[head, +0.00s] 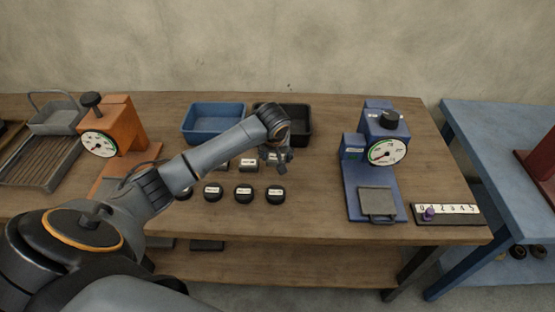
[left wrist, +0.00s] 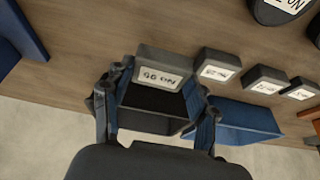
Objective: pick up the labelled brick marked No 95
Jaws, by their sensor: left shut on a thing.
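My left gripper (head: 277,160) is over the row of small dark bricks on the wooden table. In the left wrist view the left gripper (left wrist: 158,98) is shut on a dark grey brick (left wrist: 150,61) with a white label. The label is upside down in that view and seems to read No 95, but its last digit is not sharp. In the head view the fingers mostly hide this brick. Other labelled bricks stand beside it, one at the near left (head: 248,165) and another further left (head: 222,167). My right gripper is not in view.
Round black labelled pieces, one of them here (head: 244,194), stand in front of the bricks. A blue tray (head: 186,137) and a black tray (head: 308,137) lie behind. An orange dial device (head: 128,130) is left, a blue one (head: 353,185) right. Table between bricks and blue device is clear.

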